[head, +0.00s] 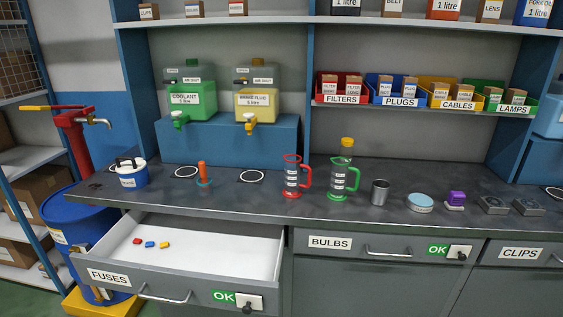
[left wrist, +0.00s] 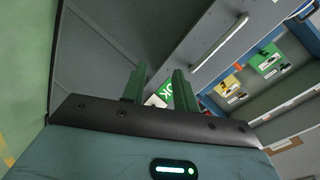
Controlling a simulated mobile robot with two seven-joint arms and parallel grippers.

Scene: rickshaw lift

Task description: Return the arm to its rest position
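My left gripper (left wrist: 160,75) shows in the left wrist view. Its two green fingers stand apart, with nothing held between them. A grey cabinet front with a bar handle (left wrist: 221,43) lies beyond the fingers. A green OK label (left wrist: 165,90) shows partly behind them. Neither arm nor gripper shows in the head view. My right gripper is in neither view.
In the head view the FUSES drawer (head: 109,277) stands open below the workbench (head: 330,216), with several small fuses (head: 150,244) inside. Measuring jugs, a metal cup (head: 380,192) and other items stand on the bench. A blue drum (head: 75,230) is at the left.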

